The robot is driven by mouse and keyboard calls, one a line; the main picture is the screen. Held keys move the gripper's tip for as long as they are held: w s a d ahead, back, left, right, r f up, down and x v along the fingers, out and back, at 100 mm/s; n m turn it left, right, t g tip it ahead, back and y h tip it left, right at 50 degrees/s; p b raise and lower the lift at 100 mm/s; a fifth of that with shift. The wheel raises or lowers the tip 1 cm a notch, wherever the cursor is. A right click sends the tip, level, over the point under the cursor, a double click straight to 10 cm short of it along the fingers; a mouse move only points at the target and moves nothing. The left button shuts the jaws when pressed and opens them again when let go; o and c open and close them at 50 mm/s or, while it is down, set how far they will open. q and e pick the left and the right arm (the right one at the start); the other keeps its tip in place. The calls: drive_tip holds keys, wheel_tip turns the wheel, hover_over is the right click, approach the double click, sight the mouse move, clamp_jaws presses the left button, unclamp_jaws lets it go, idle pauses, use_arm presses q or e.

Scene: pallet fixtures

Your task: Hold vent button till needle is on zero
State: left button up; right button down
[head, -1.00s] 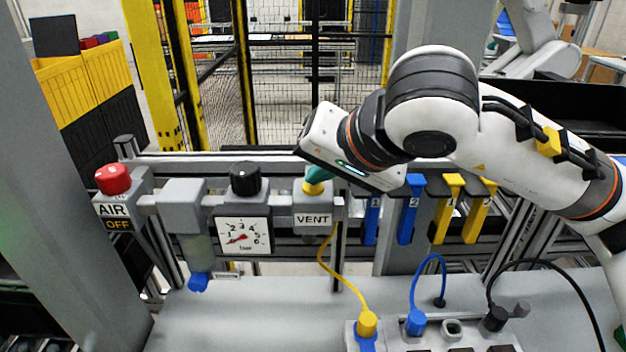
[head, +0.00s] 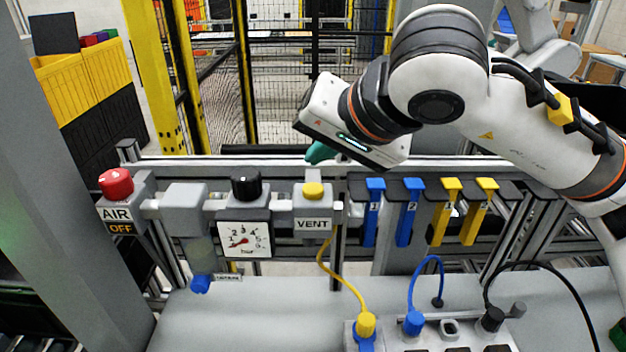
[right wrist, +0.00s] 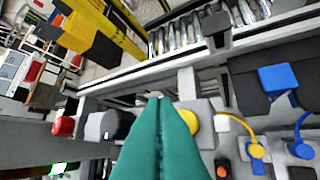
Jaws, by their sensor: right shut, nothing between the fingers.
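The yellow vent button (head: 313,190) sits on a grey block above the VENT label (head: 313,224). My right gripper (head: 310,158), with teal fingers, is shut and empty. It is above the button, with a visible gap. In the right wrist view, the shut fingers (right wrist: 159,97) show beside the yellow button (right wrist: 192,121). The white gauge (head: 244,240) is left of the button; its red needle points to the lower left, below the 1, near the low end of the scale. The zero mark is too small to read. My left gripper is not in view.
A red knob (head: 116,183) with an AIR OFF label stands at the left. A black knob (head: 246,184) sits above the gauge. Blue levers (head: 372,212) and yellow levers (head: 446,212) hang right of the button. Hoses run to a fitting block on the grey table (head: 260,312).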

drive_tip(key=shift+r+p, duration=0.5)
drive_tip(key=shift+r, duration=0.95)
